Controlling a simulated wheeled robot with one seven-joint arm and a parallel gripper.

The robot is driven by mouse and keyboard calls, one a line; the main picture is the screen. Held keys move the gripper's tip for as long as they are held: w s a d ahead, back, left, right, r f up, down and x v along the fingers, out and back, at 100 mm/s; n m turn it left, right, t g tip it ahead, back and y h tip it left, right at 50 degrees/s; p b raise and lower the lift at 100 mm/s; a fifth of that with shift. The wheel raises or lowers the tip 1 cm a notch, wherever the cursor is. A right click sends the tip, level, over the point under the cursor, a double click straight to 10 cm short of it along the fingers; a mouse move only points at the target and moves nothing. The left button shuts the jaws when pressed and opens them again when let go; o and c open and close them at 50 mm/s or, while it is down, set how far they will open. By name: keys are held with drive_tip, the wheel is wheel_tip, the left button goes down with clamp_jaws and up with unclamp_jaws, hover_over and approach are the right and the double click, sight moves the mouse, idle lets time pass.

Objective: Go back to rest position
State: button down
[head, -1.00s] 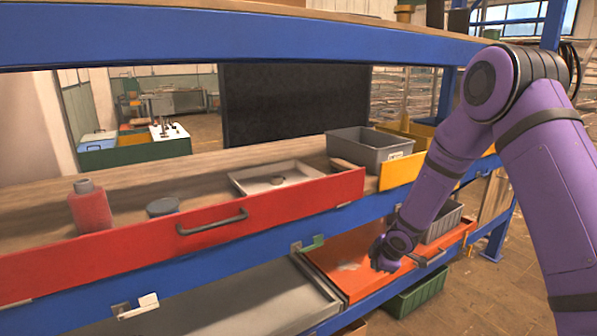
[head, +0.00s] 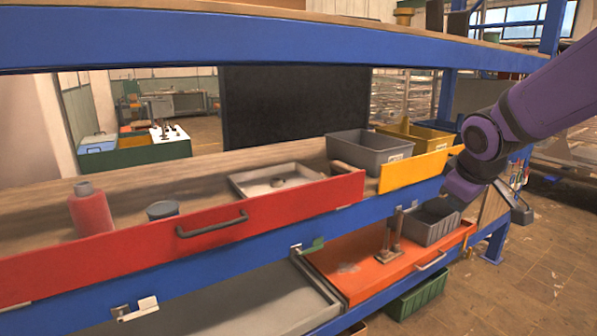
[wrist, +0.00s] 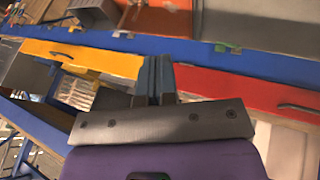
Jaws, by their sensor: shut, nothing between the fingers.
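My gripper (wrist: 158,72) shows in the wrist view with its two dark fingers together and nothing between them. It is raised in front of the shelf, with the yellow front and the red drawer front (wrist: 240,88) beyond it. In the head view my purple arm comes in from the right, and its hand end is near the right end of the shelf. The fingers cannot be made out there. The orange lower drawer (head: 345,262) is clear of the hand. A metal piece with upright posts (head: 391,240) and a grey bin (head: 432,225) are on it.
The red upper drawer (head: 130,247) stands at the left, with a red bottle (head: 90,208) and a grey tray (head: 240,180) behind its front. A yellow front (head: 413,171) and grey bin (head: 362,150) are near my arm. A green crate (head: 418,294) sits low. Floor at right is open.

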drive_tip(key=s+r+m, duration=0.2)
drive_tip(key=s+m, duration=0.1)
drive_tip(key=s, duration=0.8)
drive_tip(key=s+r+m+y, duration=0.1)
drive_tip(key=s+r+m, duration=0.2)
drive_tip(key=s, duration=0.8)
drive_tip(key=shift+s+a+r+g+y, duration=0.2)
drive_tip(key=shift+a+r+g+y, duration=0.15)
drive_tip(key=shift+a, duration=0.1)
drive_tip(key=c, duration=1.8)
unclamp_jaws()
